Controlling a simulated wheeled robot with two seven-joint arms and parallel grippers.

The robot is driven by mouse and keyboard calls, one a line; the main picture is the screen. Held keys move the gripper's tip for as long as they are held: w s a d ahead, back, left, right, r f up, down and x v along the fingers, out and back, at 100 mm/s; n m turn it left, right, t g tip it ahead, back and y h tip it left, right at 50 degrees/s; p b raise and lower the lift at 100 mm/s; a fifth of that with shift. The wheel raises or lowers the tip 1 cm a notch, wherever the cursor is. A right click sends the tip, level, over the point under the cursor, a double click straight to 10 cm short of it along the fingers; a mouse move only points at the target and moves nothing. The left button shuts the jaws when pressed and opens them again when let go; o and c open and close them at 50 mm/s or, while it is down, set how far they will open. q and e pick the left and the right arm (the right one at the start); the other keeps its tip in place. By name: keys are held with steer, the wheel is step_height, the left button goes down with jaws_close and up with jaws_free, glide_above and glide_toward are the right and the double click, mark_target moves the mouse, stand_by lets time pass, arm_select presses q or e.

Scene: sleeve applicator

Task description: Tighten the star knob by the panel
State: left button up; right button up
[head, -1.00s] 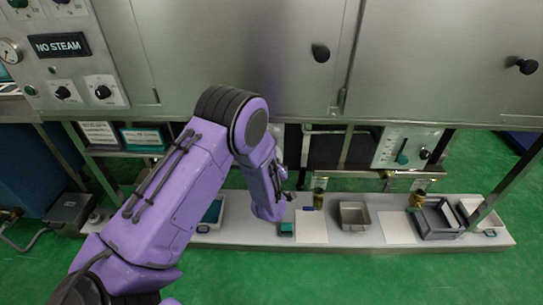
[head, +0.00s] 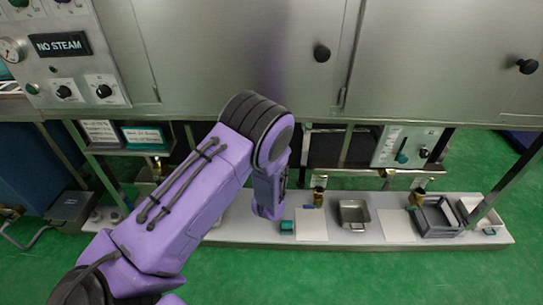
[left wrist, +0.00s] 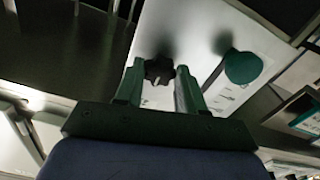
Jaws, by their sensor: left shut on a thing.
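In the left wrist view a dark star knob (left wrist: 159,66) stands on a pale panel (left wrist: 200,22). The two green fingers of my left gripper (left wrist: 158,73) are on either side of it, and the gripper is shut on the knob. A round teal knob (left wrist: 243,67) sits on the same panel to the right of the fingers. In the head view my left arm hides the gripper, the star knob and this part of the panel. My right gripper is not in view.
In the head view a similar panel (head: 396,140) with a teal and a black control is further right. A low shelf (head: 250,233) below bears a metal pan (head: 353,213) and a grey crate (head: 437,218). Steel cabinet doors (head: 430,60) are above. Green floor lies in front.

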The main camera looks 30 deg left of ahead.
arm_select(q)
steer(key=shift+f, duration=0.1)
steer(key=o, duration=1)
steer(key=shift+o, duration=0.2)
steer(key=shift+s+d, duration=0.1)
steer(key=v, duration=1)
steer(key=shift+s, duration=0.2)
